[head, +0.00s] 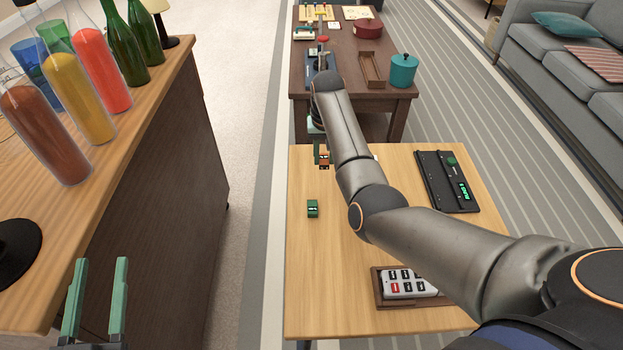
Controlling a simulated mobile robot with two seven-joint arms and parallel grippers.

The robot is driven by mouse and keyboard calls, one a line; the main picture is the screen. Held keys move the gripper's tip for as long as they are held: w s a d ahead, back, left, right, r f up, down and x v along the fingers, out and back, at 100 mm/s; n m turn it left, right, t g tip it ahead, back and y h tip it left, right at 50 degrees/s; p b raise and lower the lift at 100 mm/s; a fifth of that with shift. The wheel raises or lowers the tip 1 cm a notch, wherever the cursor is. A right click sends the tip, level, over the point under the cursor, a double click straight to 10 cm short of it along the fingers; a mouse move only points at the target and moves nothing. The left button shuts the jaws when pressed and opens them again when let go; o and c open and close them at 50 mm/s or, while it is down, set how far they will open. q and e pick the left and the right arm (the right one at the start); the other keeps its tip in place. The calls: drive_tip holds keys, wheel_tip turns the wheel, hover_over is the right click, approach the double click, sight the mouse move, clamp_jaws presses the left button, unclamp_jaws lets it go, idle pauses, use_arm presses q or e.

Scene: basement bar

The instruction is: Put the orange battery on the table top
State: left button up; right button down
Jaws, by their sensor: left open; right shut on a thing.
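My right gripper (322,157) is shut on a small orange and dark block, the orange battery (325,160), near the far left edge of the light wood table top (315,270). Whether the battery touches the table or hangs just above it, I cannot tell. My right arm crosses over the table and hides part of its far half. A small green battery-like block (313,208) stands on the table, nearer than the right gripper. My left gripper (95,300) is open and empty at the lower left, beside the bar counter.
A black device with a green display (448,182) lies on the table's right side. A wooden tray (379,290) with a white remote-like pad (408,284) is at the front. A dark table (345,60) stands beyond. Bottles crowd the counter (150,100) at left.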

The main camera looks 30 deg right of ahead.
sight(311, 184)
drive_tip(key=a+f, duration=0.1)
drive_tip(key=w+a+f+b, duration=0.1)
drive_tip(key=f, duration=0.1)
drive_tip(key=shift+a, duration=0.2)
drive_tip(key=shift+a+f+b, duration=0.15)
drive_tip(key=shift+f+b, duration=0.15)
wheel_tip(311, 184, down, 2)
drive_tip(key=shift+a+f+b, duration=0.1)
drive_tip(key=shift+a+b, duration=0.05)
drive_tip(key=shift+b, duration=0.5)
use_arm(q)
drive_tip(key=s+r+m+t+h, duration=0.1)
drive_tip(key=s+r+m+h, duration=0.2)
drive_tip(key=r, duration=0.3)
drive_tip(key=s+d+r+m+t+h, duration=0.1)
drive_tip(key=s+r+m+h, duration=0.2)
drive_tip(key=s+r+h, duration=0.1)
drive_tip(key=shift+d+r+m+t+h+b, duration=0.3)
drive_tip(key=shift+r+t+h, duration=0.1)
drive_tip(key=shift+r+h, duration=0.45)
use_arm(e)
drive_tip(key=shift+f, duration=0.5)
drive_tip(key=shift+f, duration=0.15)
drive_tip(key=c, duration=0.6)
unclamp_jaws()
